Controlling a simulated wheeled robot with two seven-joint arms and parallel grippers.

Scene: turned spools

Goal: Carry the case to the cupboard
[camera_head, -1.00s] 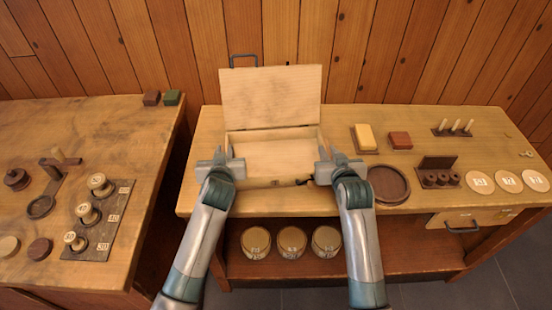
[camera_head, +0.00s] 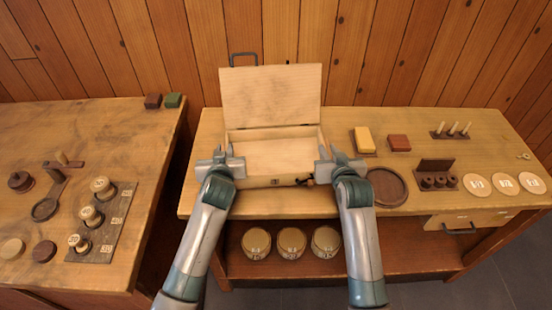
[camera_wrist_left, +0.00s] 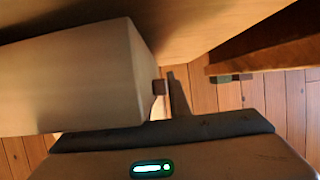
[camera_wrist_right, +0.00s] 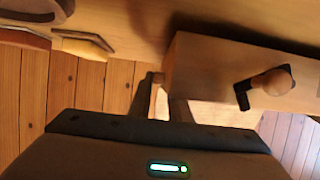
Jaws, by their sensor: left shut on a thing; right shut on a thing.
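The case (camera_head: 272,181) is a pale wooden box with its lid (camera_head: 272,95) raised, at the bench's middle in the head view. Its inside looks empty. My left gripper (camera_head: 228,158) is shut on its left side, and my right gripper (camera_head: 325,160) is shut on its right side. The case's wall also shows in the left wrist view (camera_wrist_left: 75,80) and in the right wrist view (camera_wrist_right: 215,80), where a round knob (camera_wrist_right: 272,82) sits on a dark clasp. Fingertips are partly hidden. I cannot tell whether the case touches the bench. I cannot identify a cupboard.
On the bench (camera_head: 330,204), a yellow block (camera_head: 364,140), a red-brown block (camera_head: 399,142) and a round dark tray (camera_head: 388,187) lie right of the case. Several jars stand on the shelf below. A second table (camera_head: 110,130) with spools stands left, across a gap. Planks close the back.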

